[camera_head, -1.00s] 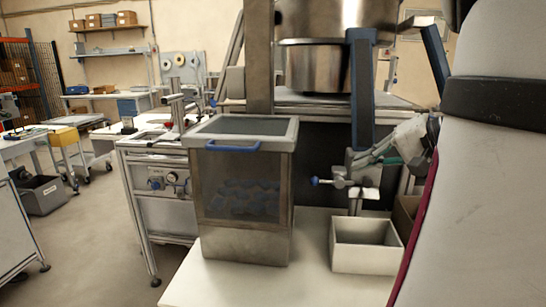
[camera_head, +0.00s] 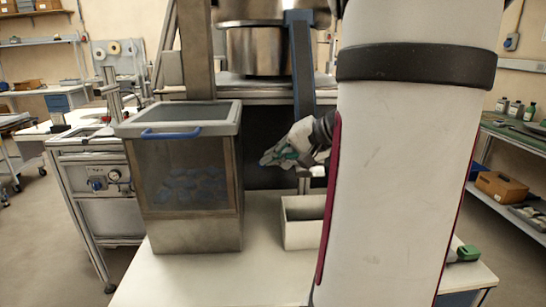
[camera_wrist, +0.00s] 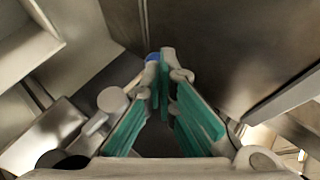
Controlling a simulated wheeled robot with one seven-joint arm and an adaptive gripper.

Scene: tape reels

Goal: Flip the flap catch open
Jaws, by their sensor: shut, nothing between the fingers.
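My gripper (camera_head: 268,158) reaches in from the right in the head view, in front of the dark panel beside the clear-walled container. Its fingers are shut with nothing between them. In the wrist view the green-padded fingers (camera_wrist: 163,62) meet at their tips, and a small blue knob (camera_wrist: 152,57) shows at or just behind them. I take this knob for part of the flap catch; whether it is touched I cannot tell. In the head view the catch is mostly hidden by my gripper and arm; part of a metal post (camera_head: 303,184) shows below.
The container (camera_head: 190,236) with a blue handle (camera_head: 171,134) stands just left of my gripper. An open light bin (camera_head: 301,236) sits below it on the white table (camera_head: 190,280). A blue upright (camera_head: 302,70) rises behind. My arm covers the right side.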

